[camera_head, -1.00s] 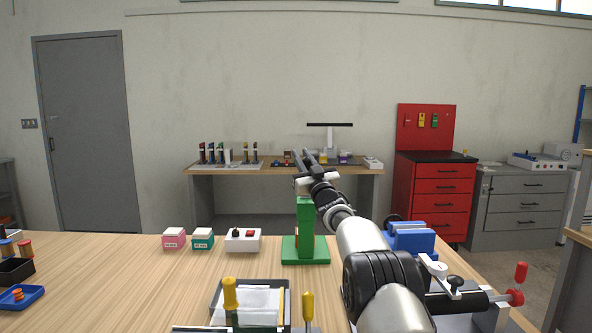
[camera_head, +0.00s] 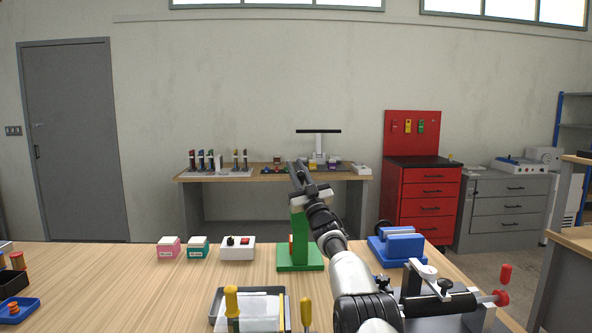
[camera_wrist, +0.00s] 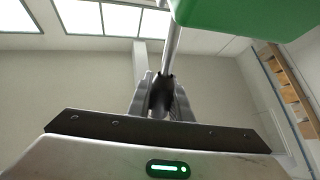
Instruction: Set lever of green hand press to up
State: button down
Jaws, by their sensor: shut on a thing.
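The green hand press (camera_head: 300,254) stands on the near wooden table, with its column rising behind my forearm. My gripper (camera_head: 297,172) is raised above the press, with its fingers pointing up and away. In the wrist view my gripper (camera_wrist: 161,92) is shut around the black grip (camera_wrist: 162,98) at the end of the press lever. The silver lever rod (camera_wrist: 172,48) runs from this grip up toward the green press head (camera_wrist: 250,12). In the head view the lever is hard to tell apart from my gripper and wrist.
A white switch box (camera_head: 238,248) and the pink (camera_head: 169,248) and teal (camera_head: 198,248) boxes stand left of the press. A blue vise (camera_head: 398,247) stands right of it. A grey tray (camera_head: 217,308) with a yellow-handled tool (camera_head: 231,302) lies in front.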

aim_at(302, 180)
jog(key=shift+f, duration=0.35)
jog(key=c, duration=1.9)
grip_release()
jog(key=shift+o, duration=1.4)
jog(key=shift+s+r, duration=0.1)
jog(key=shift+r, duration=0.1)
jog(key=shift+s+f, duration=0.1)
jog(key=shift+s+d+f+b, duration=0.25)
jog(key=shift+s+f+b, duration=0.15)
jog(key=shift+b, duration=0.2)
jog(key=shift+v, duration=3.05)
jog(key=shift+a+r, duration=0.1)
